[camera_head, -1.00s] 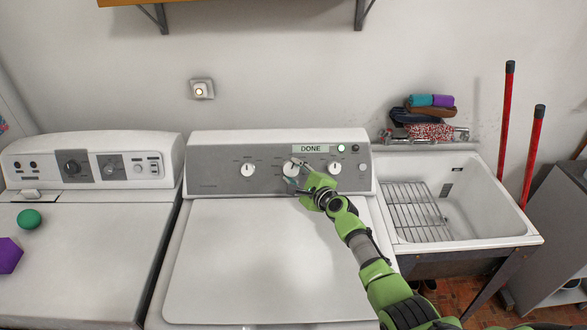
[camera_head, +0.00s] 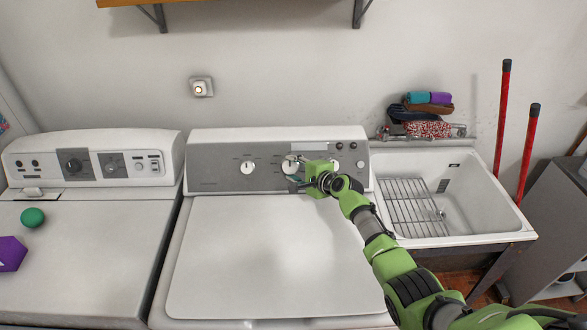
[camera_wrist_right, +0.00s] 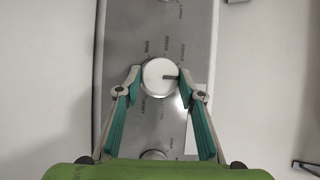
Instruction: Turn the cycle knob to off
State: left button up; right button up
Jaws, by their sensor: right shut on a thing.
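The washer's grey control panel (camera_head: 215,168) carries several white knobs. My right gripper (camera_head: 292,171) is at the middle knob (camera_head: 290,164). The display strip (camera_head: 310,146) above is blank. My left gripper is not in view.
A second machine (camera_head: 75,250) stands at left with a green ball (camera_head: 32,217) and a purple block (camera_head: 11,253) on its lid. A white utility tub (camera_head: 480,215) with a wire rack is at right. The washer lid (camera_head: 240,260) is clear.

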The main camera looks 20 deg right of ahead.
jog(key=o, duration=1.1)
jog(key=shift+f, duration=0.1)
jog(key=v, duration=1.2)
